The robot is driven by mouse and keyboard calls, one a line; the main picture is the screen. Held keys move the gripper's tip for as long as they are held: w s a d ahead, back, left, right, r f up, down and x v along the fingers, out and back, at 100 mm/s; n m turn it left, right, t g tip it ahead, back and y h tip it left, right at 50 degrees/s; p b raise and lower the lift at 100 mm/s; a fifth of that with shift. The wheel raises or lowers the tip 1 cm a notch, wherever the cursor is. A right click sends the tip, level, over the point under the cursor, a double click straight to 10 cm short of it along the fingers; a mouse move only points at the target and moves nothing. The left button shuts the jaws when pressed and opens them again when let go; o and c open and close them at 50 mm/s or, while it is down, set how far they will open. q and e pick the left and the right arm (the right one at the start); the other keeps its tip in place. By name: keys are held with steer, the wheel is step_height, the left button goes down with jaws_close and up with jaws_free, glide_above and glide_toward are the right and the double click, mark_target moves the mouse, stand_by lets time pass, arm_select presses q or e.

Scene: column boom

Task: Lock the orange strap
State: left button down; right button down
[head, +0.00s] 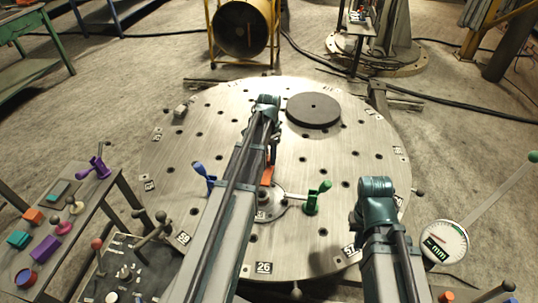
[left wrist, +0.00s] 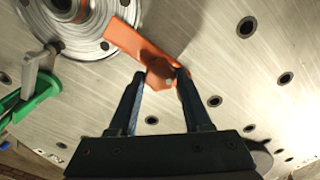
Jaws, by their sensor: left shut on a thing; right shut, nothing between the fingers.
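The orange strap (left wrist: 125,42) lies on the round steel plate, with one end at the round metal hub (left wrist: 75,20). An orange block-like part (left wrist: 160,72) stands on the strap towards its other end. My left gripper (left wrist: 162,76) is shut on this orange part, one finger on each side. In the head view a bit of the orange strap (head: 267,173) shows beside my left arm, which hides much of the strap and hub. My right gripper (head: 356,218) is shut and empty over the plate's right front, mostly hidden by its own arm.
A blue-handled clamp (head: 202,177) and a green-handled clamp (head: 316,198) stand left and right of the hub. A dark disc (head: 313,110) lies at the plate's back. A side table (head: 105,205) with coloured parts is at left. A dial (head: 444,242) stands at right.

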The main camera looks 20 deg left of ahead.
arm_select(q)
steer(key=shift+m, duration=1.9)
steer(key=c, duration=0.6)
jaws_free()
arm_select(e)
steer(key=shift+r, duration=0.1)
arm_select(q)
step_height(320, 180, up, 14)
steer(key=p, duration=1.3)
steer(key=shift+f+p, duration=0.1)
steer(key=shift+p, duration=0.3)
arm_select(e)
step_height(320, 180, up, 14)
steer(key=shift+f, duration=0.2)
arm_select(q)
steer(key=shift+f, duration=0.1)
